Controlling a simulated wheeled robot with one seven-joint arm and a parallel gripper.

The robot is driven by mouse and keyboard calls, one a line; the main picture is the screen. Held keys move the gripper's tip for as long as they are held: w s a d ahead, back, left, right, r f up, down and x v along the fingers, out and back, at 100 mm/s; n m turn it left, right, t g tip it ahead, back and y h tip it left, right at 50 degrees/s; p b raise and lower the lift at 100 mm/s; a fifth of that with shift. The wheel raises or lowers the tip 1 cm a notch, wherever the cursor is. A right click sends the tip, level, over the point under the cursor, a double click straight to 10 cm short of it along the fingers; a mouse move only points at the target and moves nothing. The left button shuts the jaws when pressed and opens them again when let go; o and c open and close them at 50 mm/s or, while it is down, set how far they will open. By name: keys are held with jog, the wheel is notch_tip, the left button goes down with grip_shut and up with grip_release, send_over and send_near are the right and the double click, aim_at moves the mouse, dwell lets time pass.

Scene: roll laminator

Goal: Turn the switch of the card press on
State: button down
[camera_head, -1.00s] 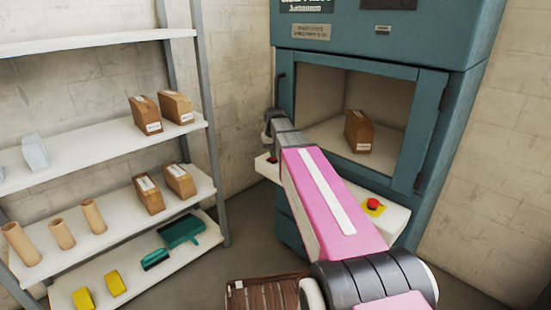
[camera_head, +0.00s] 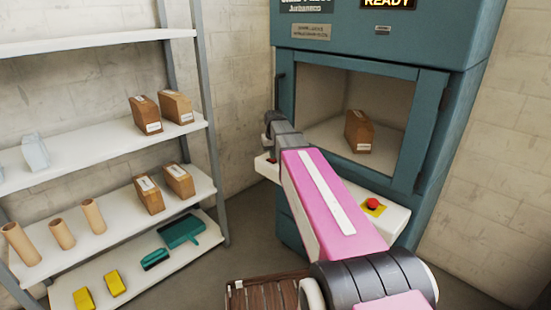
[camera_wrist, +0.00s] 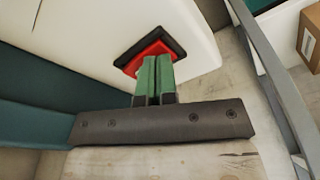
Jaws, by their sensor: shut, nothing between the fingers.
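The teal card press (camera_head: 460,35) stands at the back with an open bay. Its display (camera_head: 388,3) is lit and reads "READY". The switch (camera_wrist: 152,48), a red rocker in a dark frame, sits on the white ledge (camera_wrist: 195,45) in the wrist view; the fingers hide part of it. My gripper (camera_wrist: 152,62) is shut and empty, its green fingertips at the switch and seemingly touching it. In the head view my pink arm reaches to the ledge's left end, where a bit of red shows; the fingers cannot be made out there.
A brown box (camera_head: 359,131) stands inside the press bay. A red round button on a yellow plate (camera_head: 373,206) is on the ledge's right part. Shelves (camera_head: 110,148) with boxes, tubes and tools stand at the left. A wooden crate (camera_head: 262,293) is low in front.

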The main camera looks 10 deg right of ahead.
jog(key=shift+r, duration=3.45)
